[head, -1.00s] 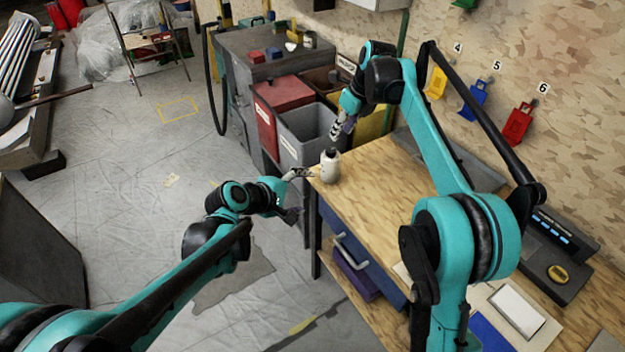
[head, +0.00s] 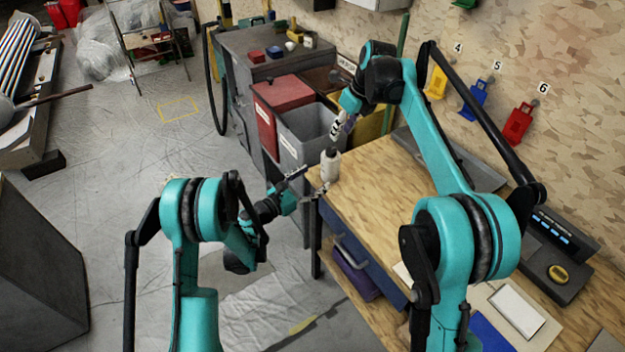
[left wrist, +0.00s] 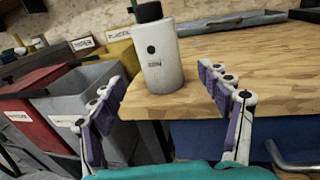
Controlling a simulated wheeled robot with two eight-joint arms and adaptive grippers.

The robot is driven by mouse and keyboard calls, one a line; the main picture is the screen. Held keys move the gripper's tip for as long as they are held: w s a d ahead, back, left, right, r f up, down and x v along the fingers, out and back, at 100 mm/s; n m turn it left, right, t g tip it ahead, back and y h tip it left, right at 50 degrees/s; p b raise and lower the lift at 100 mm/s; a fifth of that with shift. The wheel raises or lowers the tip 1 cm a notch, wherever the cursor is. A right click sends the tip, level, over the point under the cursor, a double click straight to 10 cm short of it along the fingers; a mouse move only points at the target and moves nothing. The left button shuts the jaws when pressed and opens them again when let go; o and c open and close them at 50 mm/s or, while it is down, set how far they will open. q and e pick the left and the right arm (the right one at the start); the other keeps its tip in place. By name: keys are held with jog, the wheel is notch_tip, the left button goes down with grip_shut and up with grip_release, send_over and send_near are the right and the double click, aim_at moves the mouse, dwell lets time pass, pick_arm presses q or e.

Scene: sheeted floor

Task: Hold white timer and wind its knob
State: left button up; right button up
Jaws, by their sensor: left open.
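The white timer (head: 330,170) stands upright on the wooden bench near its far left corner. Its dark knob (left wrist: 148,12) is on top, and a black dot and a small dark label show on its front in the left wrist view (left wrist: 163,72). My left gripper (head: 315,179) is open and empty, level with the timer at the bench edge. Its two fingers point at the timer, one to each side, and do not appear to touch it. My right gripper (head: 337,134) points down just above the knob; its fingers are too small to tell open from shut, or whether they touch the knob.
A grey bin (head: 308,135) and a red bin (head: 285,95) stand beyond the bench's left end. A blue drawer with a handle (head: 350,250) is under the bench's front edge. A dark device (head: 560,260) sits on the bench at right. The bench middle is clear.

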aim_at(324, 172)
pick_arm(q)
jog(key=x, duration=0.7)
jog(key=shift+w+d, duration=0.15)
jog(key=shift+w, duration=0.1)
